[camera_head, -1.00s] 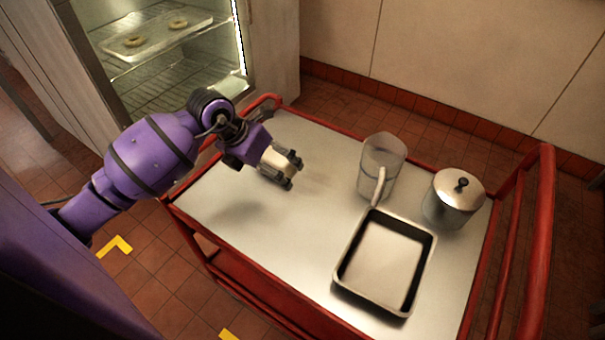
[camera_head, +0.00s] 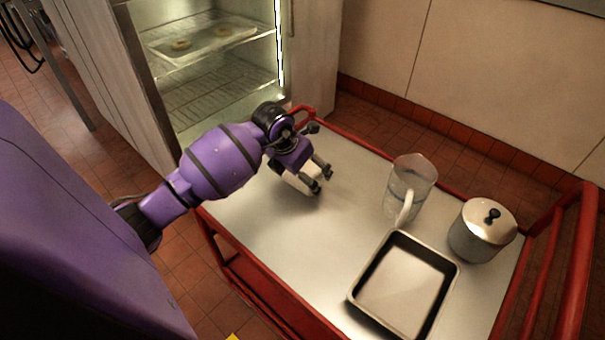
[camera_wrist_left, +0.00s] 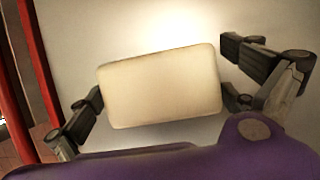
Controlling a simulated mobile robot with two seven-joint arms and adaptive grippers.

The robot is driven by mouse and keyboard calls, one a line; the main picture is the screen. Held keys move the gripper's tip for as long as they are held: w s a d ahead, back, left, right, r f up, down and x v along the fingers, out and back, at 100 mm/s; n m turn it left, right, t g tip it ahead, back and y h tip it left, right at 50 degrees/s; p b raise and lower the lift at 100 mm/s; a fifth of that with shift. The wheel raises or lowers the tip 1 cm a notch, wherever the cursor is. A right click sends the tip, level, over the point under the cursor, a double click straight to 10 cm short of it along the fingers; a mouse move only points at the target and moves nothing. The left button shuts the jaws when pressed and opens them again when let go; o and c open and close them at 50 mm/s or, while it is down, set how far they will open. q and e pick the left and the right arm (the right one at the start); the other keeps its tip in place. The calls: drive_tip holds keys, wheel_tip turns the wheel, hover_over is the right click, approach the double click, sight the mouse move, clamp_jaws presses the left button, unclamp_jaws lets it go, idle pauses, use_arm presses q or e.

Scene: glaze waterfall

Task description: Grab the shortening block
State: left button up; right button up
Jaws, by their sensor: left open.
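The shortening block (camera_wrist_left: 160,87) is a cream, rounded rectangular block. It fills the middle of the left wrist view, over the metal cart top. In the head view a pale part of it (camera_head: 296,184) shows below my left gripper; the rest is hidden by the gripper. My left gripper (camera_head: 318,178) is open over the far left part of the cart. Its fingers lie at either side of the block in the left wrist view, very near its edges. I cannot tell whether they touch it. My right gripper is not in view.
The red-framed cart (camera_head: 262,222) also holds a clear pitcher (camera_head: 411,180), a dark-rimmed baking pan (camera_head: 403,288) and a lidded metal pot (camera_head: 482,232), all right of my gripper. An open lit cabinet (camera_head: 205,75) with rings on a tray stands behind. The cart's middle is clear.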

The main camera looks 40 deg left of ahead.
use_arm(q)
drive_tip(key=shift+r, duration=0.1)
drive_tip(key=c, duration=1.6)
drive_tip(key=shift+o, duration=0.2)
drive_tip(key=shift+r, duration=0.1)
